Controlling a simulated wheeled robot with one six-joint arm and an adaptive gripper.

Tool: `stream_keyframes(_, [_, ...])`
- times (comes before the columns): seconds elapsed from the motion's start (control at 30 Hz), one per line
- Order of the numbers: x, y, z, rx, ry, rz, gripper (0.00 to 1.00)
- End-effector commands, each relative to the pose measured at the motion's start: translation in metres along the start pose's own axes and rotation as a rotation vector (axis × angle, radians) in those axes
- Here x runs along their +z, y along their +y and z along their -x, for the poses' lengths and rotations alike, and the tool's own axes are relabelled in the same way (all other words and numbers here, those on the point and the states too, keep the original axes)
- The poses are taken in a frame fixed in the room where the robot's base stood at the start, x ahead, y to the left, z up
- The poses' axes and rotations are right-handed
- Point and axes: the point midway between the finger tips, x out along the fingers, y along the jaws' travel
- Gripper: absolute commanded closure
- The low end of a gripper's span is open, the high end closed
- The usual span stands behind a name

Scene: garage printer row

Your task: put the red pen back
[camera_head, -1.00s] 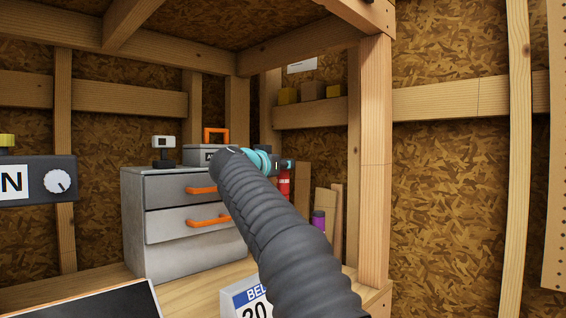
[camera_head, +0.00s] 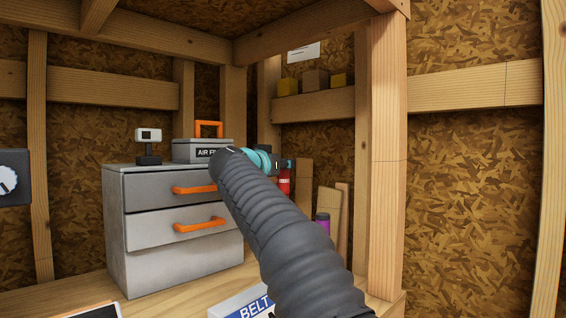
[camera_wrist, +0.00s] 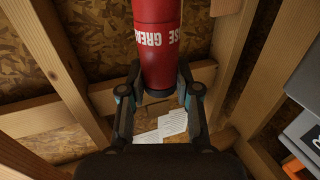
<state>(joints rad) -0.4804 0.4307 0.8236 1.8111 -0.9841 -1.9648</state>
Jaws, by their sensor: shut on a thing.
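The red pen is a red cylinder with white lettering reading "GREASE" (camera_wrist: 158,40). In the wrist view it stands between the fingers of my gripper (camera_wrist: 158,88), which is shut on it. Its upper part runs out of the top of that view. In the head view the red pen (camera_head: 284,182) hangs about upright below the tip of my gripper (camera_head: 284,164), to the right of the grey drawer cabinet. My ribbed dark arm hides part of the wrist and the space below. No holder for the pen can be made out.
The grey cabinet (camera_head: 150,265) with orange handles bears a small camera-like device (camera_head: 149,140) and a grey box (camera_head: 190,152). A purple-and-dark cylinder (camera_head: 323,226) and wooden boards (camera_head: 330,207) stand behind my arm. A wooden post (camera_head: 388,150) rises at the right. A "BELT" box (camera_head: 240,302) lies in front.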

Motion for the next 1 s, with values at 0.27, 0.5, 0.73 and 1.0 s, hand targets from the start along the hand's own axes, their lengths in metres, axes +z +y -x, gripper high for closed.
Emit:
stream_keyframes(0.27, [0.026,0.001,0.0,0.0,0.001,0.001,1.0])
stream_keyframes(0.5, [0.046,0.001,-0.001,0.0,0.001,0.001,1.0])
stream_keyframes(0.73, [0.066,0.001,-0.001,0.001,0.001,0.001,1.0])
stream_keyframes(1.0, [0.088,0.001,-0.002,0.001,0.001,0.002,1.0])
